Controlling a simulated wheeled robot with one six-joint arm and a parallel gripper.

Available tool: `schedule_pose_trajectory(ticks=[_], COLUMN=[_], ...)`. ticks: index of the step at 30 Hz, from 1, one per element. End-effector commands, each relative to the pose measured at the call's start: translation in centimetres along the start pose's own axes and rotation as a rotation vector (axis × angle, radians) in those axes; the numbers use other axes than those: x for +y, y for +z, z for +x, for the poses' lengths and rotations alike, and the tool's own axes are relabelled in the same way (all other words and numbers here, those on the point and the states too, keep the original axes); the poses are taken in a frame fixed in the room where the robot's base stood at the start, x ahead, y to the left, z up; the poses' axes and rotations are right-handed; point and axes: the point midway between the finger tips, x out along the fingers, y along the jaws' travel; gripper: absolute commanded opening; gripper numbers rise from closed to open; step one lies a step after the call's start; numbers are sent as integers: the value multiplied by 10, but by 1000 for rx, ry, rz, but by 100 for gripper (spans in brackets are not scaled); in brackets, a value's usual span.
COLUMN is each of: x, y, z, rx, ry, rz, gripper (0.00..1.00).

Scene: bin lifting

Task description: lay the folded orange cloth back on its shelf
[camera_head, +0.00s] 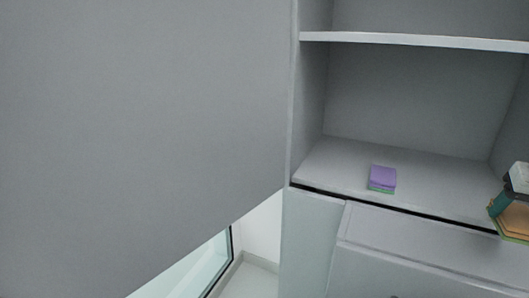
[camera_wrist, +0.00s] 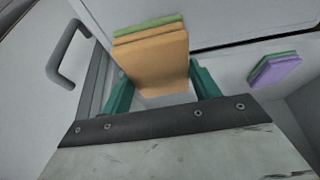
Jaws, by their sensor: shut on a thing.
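The folded orange cloth (camera_wrist: 152,58) has a green layer along one edge. It sits between the teal fingers of my gripper (camera_wrist: 163,86), which is shut on it. In the head view the orange cloth (camera_head: 514,217) shows at the right edge, partly cut off, with my gripper (camera_head: 505,203) at it. There it appears in front of the right part of the shelf (camera_head: 430,190); I cannot tell whether it touches the shelf.
A folded purple and green cloth (camera_head: 382,178) lies on the shelf near its front edge; it also shows in the wrist view (camera_wrist: 276,69). An upper shelf board (camera_head: 415,41) runs above. A large grey panel (camera_head: 140,120) stands at left. The shelf is clear behind the purple cloth.

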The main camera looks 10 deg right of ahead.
Motion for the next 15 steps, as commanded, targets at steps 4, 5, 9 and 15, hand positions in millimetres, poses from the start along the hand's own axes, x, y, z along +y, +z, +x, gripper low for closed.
schedule_pose_trajectory(ticks=[4, 5, 9, 15], x=[5, 6, 11, 19], y=[-27, -34, -66, -110], z=[16, 20, 37, 60], rx=[-5, -5, -5, -3], ry=[-1, -1, -1, 0], rz=[1, 1, 0, 1], gripper=[43, 43, 43, 43])
